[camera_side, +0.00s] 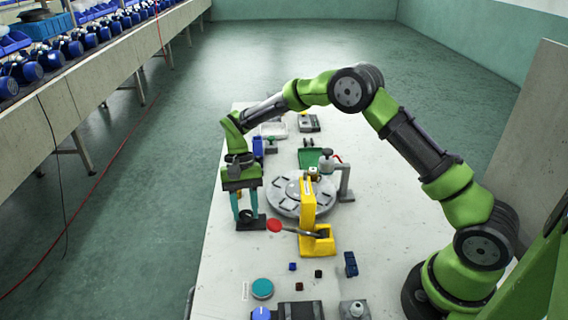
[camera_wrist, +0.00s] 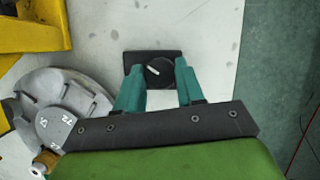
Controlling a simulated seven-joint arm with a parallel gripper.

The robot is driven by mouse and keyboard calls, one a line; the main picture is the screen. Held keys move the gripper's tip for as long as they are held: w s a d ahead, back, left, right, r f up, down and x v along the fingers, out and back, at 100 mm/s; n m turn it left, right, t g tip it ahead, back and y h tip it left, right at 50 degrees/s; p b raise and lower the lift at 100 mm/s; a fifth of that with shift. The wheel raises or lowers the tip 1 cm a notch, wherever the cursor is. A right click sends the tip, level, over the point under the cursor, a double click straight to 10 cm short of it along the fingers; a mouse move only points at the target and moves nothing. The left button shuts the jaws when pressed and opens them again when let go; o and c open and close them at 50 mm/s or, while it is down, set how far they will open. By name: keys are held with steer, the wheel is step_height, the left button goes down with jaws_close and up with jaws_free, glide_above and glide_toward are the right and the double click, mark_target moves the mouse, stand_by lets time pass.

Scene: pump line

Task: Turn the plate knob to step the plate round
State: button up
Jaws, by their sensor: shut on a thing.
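The plate knob (camera_wrist: 159,71) is a round black dial with a white pointer line on a dark base block (camera_wrist: 131,60). In the side view the knob (camera_side: 246,215) is low between my fingers, left of the plate. My gripper (camera_wrist: 160,75) has teal fingers, one on each side of the knob, and is shut on it. The gripper (camera_side: 247,217) points down in the side view. The round grey plate (camera_side: 283,207) carries several dark recesses around its rim. In the wrist view part of the plate (camera_wrist: 85,85) shows at left, partly hidden by my gripper's mount.
A yellow press stand (camera_side: 309,205) with a red-ended lever (camera_side: 275,226) stands close to the right of the knob. Small blue and dark blocks, a teal disc (camera_side: 262,288) and a green tray (camera_side: 311,158) sit on the white table. The table's left edge is near the knob.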

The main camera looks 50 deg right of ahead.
steer(key=n+h, duration=0.1)
steer(key=n, duration=0.2)
steer(key=shift+w+n, duration=0.1)
steer(key=shift+n, duration=0.2)
steer(key=shift+a+n+g+h, duration=0.15)
steer(key=shift+n+h, duration=0.3)
steer(key=shift+n, duration=0.45)
steer(key=shift+n+g+h, duration=0.15)
steer(key=shift+n+h, duration=0.3)
steer(key=shift+n, duration=0.45)
steer(key=o, duration=1)
steer(key=v, duration=1.2)
